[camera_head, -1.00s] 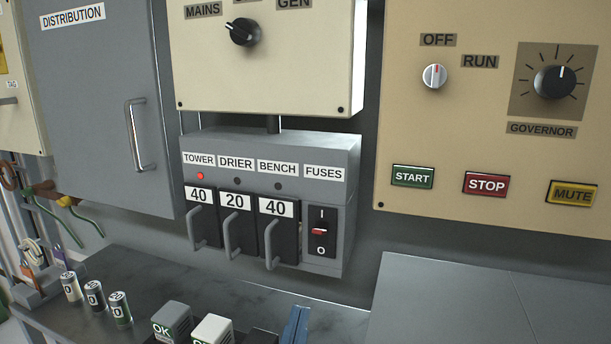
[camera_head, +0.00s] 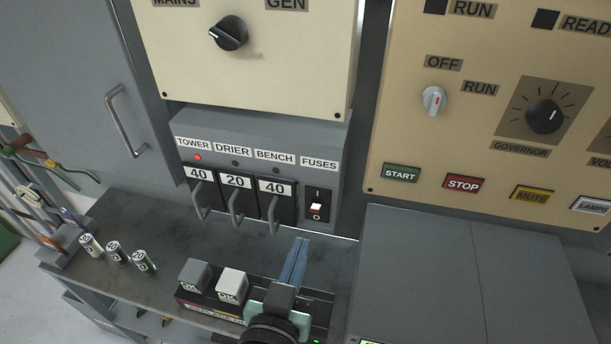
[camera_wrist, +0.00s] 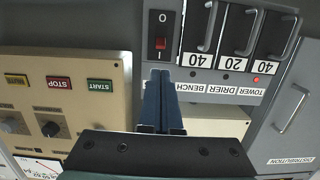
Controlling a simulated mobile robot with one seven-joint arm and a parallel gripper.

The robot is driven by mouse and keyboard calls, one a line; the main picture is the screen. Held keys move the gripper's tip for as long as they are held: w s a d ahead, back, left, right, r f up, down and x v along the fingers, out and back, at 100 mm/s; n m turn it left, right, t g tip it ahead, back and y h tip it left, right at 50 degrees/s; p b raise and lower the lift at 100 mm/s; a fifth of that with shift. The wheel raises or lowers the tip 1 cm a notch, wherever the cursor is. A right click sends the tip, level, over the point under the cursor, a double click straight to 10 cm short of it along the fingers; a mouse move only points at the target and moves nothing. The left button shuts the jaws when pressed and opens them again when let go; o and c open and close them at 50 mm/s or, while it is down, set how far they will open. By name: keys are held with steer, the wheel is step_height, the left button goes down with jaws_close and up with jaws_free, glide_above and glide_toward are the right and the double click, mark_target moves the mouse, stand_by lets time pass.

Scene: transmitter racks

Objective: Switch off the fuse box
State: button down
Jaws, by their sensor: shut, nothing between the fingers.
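The grey fuse box (camera_head: 262,140) hangs on the wall, with TOWER, DRIER and BENCH labels over three black handled fuses and a FUSES label at the right. Under FUSES is a rocker switch (camera_head: 315,208) marked I above and O below. Its face looks pale with a red lower edge; its position is unclear. The red TOWER lamp (camera_head: 198,157) is lit. My gripper (camera_head: 301,242) has its blue fingers shut and empty, below and in front of the switch, apart from it. In the wrist view, which is upside down, the red rocker (camera_wrist: 160,44) is just beyond the fingertips (camera_wrist: 160,72).
A tray with two OK-marked blocks (camera_head: 232,283) sits on the bench beside my gripper. Several small cylinders (camera_head: 115,252) stand at the left. A grey cabinet (camera_head: 455,270) is at the right. The START and STOP panel (camera_head: 400,150) is right of the fuse box.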

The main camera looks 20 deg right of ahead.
mark_target(316, 208)
steer(key=shift+r+p, duration=0.25)
steer(key=shift+p, duration=0.05)
steer(key=p+x, duration=0.3)
steer(key=x, duration=0.7)
steer(key=shift+d+f, duration=0.1)
steer(key=shift+s+f+b, duration=0.1)
steer(key=shift+f+b, duration=0.25)
steer(key=shift+b, duration=0.6)
steer(key=shift+r+b, duration=0.15)
steer(key=shift+b, duration=0.25)
